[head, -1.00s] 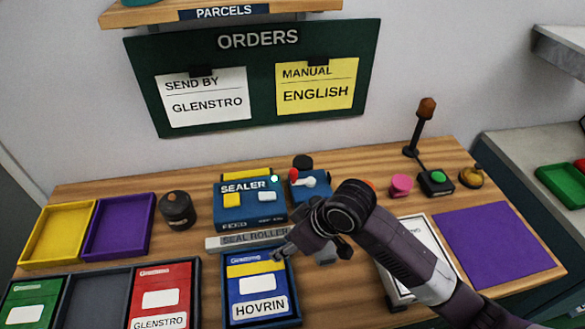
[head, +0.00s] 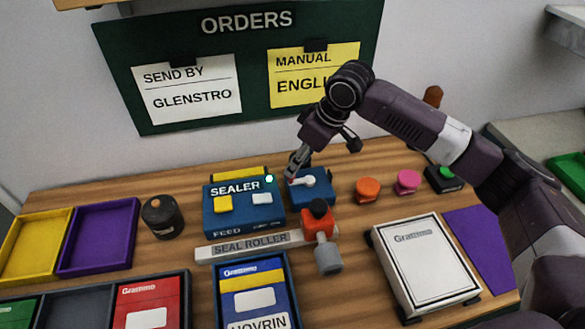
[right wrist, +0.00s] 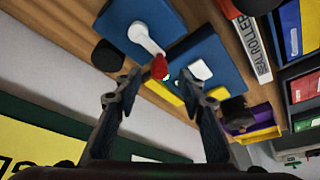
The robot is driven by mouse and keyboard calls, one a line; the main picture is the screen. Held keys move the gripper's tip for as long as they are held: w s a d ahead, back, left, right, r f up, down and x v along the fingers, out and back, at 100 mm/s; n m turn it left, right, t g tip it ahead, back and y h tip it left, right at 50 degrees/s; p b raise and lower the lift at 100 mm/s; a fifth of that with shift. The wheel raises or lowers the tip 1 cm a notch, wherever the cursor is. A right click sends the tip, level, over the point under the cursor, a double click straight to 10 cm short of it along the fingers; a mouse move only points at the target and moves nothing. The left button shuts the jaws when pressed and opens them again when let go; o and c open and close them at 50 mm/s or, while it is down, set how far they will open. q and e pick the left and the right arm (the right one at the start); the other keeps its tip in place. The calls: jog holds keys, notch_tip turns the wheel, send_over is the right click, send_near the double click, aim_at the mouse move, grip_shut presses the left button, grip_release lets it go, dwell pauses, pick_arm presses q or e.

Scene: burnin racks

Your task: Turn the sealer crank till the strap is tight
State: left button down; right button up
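The blue sealer (head: 243,211) stands on the wooden bench, with a small green light at its top right corner. Beside it on the right is a blue crank box (head: 316,191) with a white crank arm (head: 309,181). The crank's red knob (right wrist: 159,68) points left, towards the sealer. My right gripper (head: 291,172) is at the knob. In the right wrist view its two fingers (right wrist: 160,84) are spread, with the red knob between or just beyond the tips and no visible grip on it. The strap cannot be made out. My left gripper is not in view.
The seal roller (head: 250,245) lies before the sealer, with a red tool (head: 318,229) at its right end. An orange button (head: 368,189) and a pink one (head: 408,182) stand right of the crank box. A white Grammo box (head: 425,265) lies front right.

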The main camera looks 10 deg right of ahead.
jog(key=shift+x, duration=2.35)
jog(key=shift+c, duration=0.4)
jog(key=shift+w+p, duration=0.1)
jog(key=shift+p, duration=0.2)
grip_shut()
